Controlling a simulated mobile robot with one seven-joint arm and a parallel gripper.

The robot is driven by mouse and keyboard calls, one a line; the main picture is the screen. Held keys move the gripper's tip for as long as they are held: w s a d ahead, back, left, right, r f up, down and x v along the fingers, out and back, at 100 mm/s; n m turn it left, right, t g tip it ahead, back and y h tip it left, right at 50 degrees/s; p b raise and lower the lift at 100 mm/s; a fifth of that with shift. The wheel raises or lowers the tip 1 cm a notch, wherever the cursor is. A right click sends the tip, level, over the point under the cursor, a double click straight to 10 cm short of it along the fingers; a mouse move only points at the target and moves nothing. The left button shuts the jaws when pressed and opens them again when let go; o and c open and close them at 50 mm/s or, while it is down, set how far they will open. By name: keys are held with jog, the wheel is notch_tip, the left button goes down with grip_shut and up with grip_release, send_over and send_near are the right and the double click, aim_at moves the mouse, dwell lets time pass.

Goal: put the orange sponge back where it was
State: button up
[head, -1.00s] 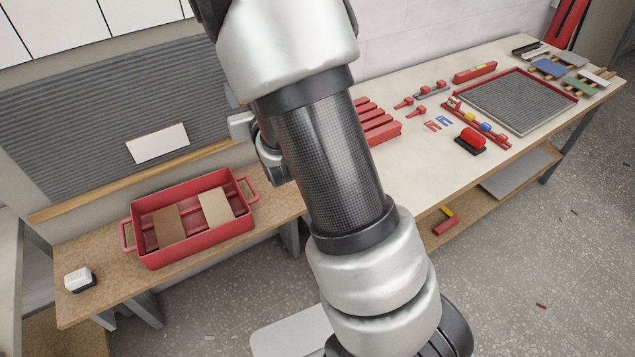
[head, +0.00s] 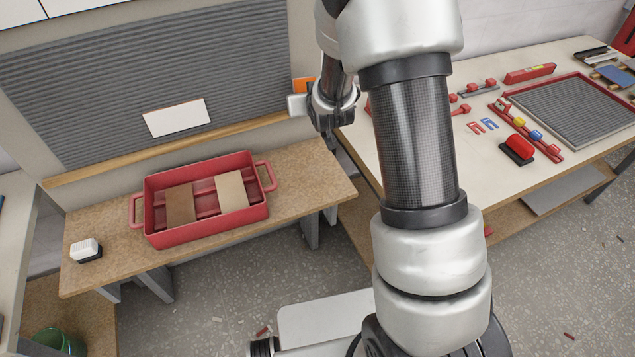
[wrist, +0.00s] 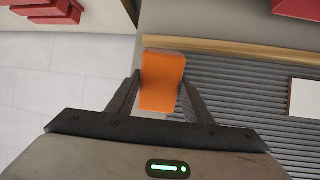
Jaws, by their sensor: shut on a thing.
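The orange sponge (wrist: 163,82) is held between the two fingers of my gripper (wrist: 161,90) in the wrist view. The gripper is shut on it, and the sponge is clear of any surface I can see. In the head view a small part of the orange sponge (head: 303,85) shows beside my wrist, in front of the wall above the bench's right end. My arm hides most of the gripper there.
A red tray (head: 208,232) with brown and beige pieces stands on the low wooden bench (head: 315,182). A white-topped brush (head: 86,249) sits at its left end. The cream table (head: 480,165) at right holds several red tools and a grey mat (head: 575,115).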

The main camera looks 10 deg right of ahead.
notch_tip(320, 180, down, 6)
jog(key=g+b, duration=0.1)
jog(key=g, duration=0.1)
jog(key=g+b, duration=0.1)
jog(key=g, duration=0.1)
jog(key=shift+s+r, duration=0.15)
jog(key=shift+r, duration=0.05)
jog(key=s+f+g+b, duration=0.1)
jog(key=s+f+g, duration=0.1)
jog(key=s+f+n+g+b, duration=0.1)
jog(key=s+f+g+b, duration=0.1)
jog(key=s+f+g, duration=0.1)
jog(key=s+f+n+g+b, duration=0.1)
jog(key=s+f+g+b, duration=0.1)
jog(key=s+f+g, duration=0.1)
jog(key=shift+d+f, duration=0.25)
jog(key=shift+d, duration=0.15)
jog(key=shift+f+b, duration=0.45)
jog(key=shift+f, duration=1.7)
jog(key=o, duration=0.9)
jog(key=shift+o, duration=0.2)
